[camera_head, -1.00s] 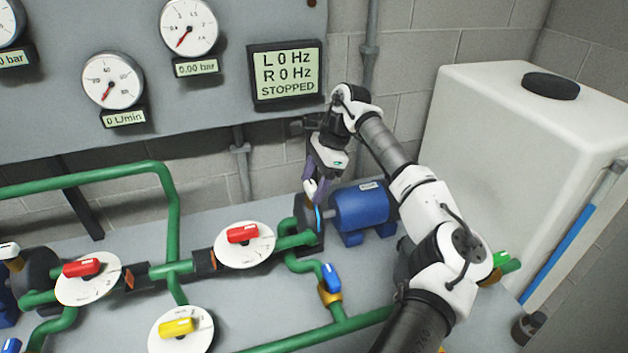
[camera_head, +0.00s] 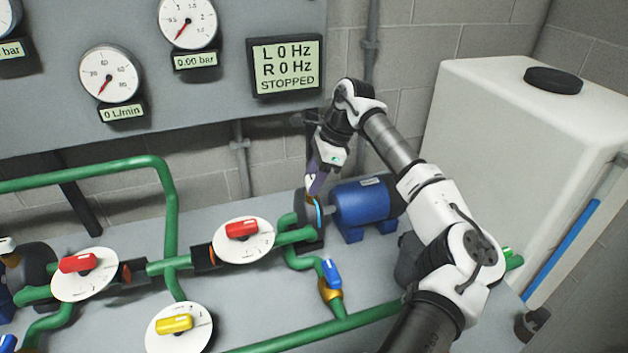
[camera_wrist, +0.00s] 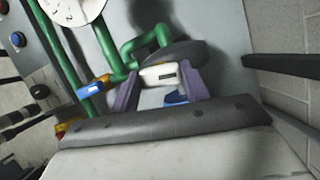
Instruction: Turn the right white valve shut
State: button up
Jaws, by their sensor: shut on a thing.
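The right white valve has a small white handle (camera_wrist: 159,75) with a dark slot mark, at the right pump. My gripper (camera_wrist: 160,83) is shut on this handle, with a purple finger at each end of it in the wrist view. In the head view my gripper (camera_head: 313,184) reaches down to the top of the right pump's dark head (camera_head: 306,212). There the fingers hide most of the handle, so its exact angle is hard to tell. The left white valve (camera_head: 8,244) shows at the left edge.
A blue motor (camera_head: 362,205) sits just right of my gripper. A red valve (camera_head: 242,229) and a blue valve (camera_head: 332,274) stand nearby on green pipes. A display (camera_head: 286,67) reads L 0 Hz, R 0 Hz, STOPPED. A white tank (camera_head: 500,150) stands at right.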

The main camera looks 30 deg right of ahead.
jog(key=m+b, duration=0.2)
jog(key=m+t+b, duration=0.1)
jog(key=shift+s+f+m+h, duration=0.1)
jog(key=shift+f+m+h, duration=0.2)
jog(key=shift+h, duration=0.1)
jog(key=m+t+h+b, duration=0.1)
jog(key=m+b, duration=0.3)
jog(key=shift+s+a+m, duration=0.1)
jog(key=shift+m, duration=0.2)
jog(key=m+b, duration=0.1)
jog(key=m+h+b, duration=0.1)
jog(key=m+b, duration=0.1)
jog(key=shift+a+r+m+t+h, duration=0.1)
jog(key=shift+m+t+h, duration=0.2)
jog(key=m+b, duration=0.1)
jog(key=m, duration=0.1)
jog(key=m+h+b, duration=0.1)
jog(key=m+b, duration=0.1)
jog(key=shift+a+r+h, duration=0.15)
jog(key=shift+h, duration=0.15)
jog(key=shift+b, duration=0.4)
jog(key=shift+m, duration=0.3)
jog(key=o, duration=1)
jog(key=shift+r, duration=0.15)
